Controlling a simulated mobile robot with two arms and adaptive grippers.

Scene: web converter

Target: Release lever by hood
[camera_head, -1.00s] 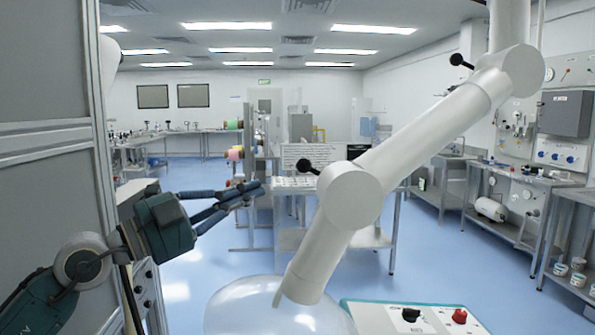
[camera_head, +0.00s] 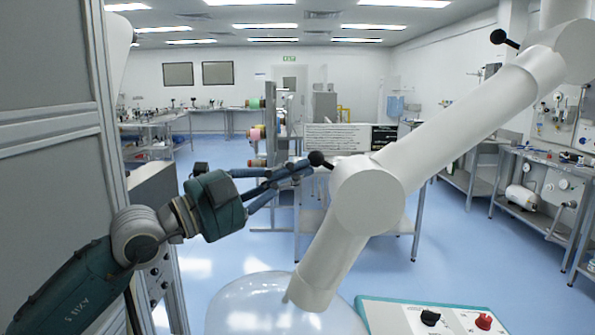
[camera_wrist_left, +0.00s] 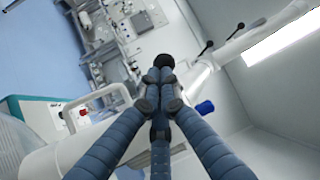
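The hood is a clear dome (camera_head: 285,305) at the bottom of the head view, under a white jointed arm (camera_head: 440,135). A black ball-ended lever (camera_head: 318,158) sticks out to the left of the arm's lower joint. My left gripper (camera_head: 303,170) has its dark blue fingertips at this lever's knob. In the left wrist view the fingers (camera_wrist_left: 160,85) come close together, with a black knob (camera_wrist_left: 163,61) just past their tips. Whether they touch or close on the lever cannot be told. My right gripper is not in view.
A second black-knobbed lever (camera_head: 498,37) is at the arm's upper joint. A panel with a black knob and red button (camera_head: 484,321) is at lower right. A grey cabinet (camera_head: 50,130) stands close on the left. Blue floor and benches lie beyond.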

